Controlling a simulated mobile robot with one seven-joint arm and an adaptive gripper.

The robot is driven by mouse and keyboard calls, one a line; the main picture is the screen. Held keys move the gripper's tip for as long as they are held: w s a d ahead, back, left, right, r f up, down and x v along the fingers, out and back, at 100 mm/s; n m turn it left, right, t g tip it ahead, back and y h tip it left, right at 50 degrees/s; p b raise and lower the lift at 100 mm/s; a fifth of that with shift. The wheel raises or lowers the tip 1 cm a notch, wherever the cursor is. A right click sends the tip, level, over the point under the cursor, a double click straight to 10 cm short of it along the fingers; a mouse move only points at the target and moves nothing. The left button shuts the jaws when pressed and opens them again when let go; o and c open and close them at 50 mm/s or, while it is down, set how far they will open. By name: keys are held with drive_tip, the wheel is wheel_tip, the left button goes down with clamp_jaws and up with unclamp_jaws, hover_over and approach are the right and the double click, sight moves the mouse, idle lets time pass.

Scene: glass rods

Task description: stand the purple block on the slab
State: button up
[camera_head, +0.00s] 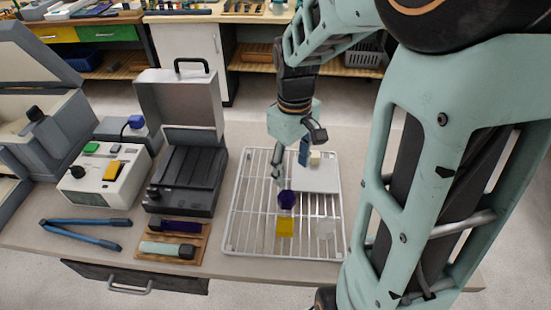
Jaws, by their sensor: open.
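The purple block (287,200) is a dark, faceted piece on the wire rack (233,222), just behind a yellow block (285,226). The pale slab (318,180) lies at the back right of the rack, right of and behind the purple block. A small cream block (314,158) and a dark blue upright piece (303,154) show at its back edge. My gripper (283,170) is open and points down above and behind the purple block, apart from it. Its fingers are small here and partly overlap the rack and the blue piece.
A pale, see-through round piece (325,229) lies at the rack's front right. Left of the rack are an open dark case (186,180), a wooden tray (150,256) with rods, a white device (88,190) and blue-handled tongs (85,221). My arm hides the right side.

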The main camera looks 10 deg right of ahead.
drive_tip(key=n+p, duration=0.1)
drive_tip(key=n, duration=0.6)
drive_tip(key=n+p, duration=0.1)
drive_tip(key=n, duration=0.6)
hover_over(290, 194)
drive_tip(key=f, duration=0.5)
drive_tip(key=shift+s+d+f, duration=0.1)
drive_tip(key=shift+d+f, duration=0.15)
drive_tip(key=shift+f, duration=0.15)
drive_tip(key=shift+a+f, duration=0.15)
drive_tip(key=shift+f, duration=1.3)
drive_tip(key=shift+a+f, duration=0.15)
drive_tip(key=shift+f, duration=1.25)
clamp_jaws()
drive_tip(key=shift+r, duration=0.15)
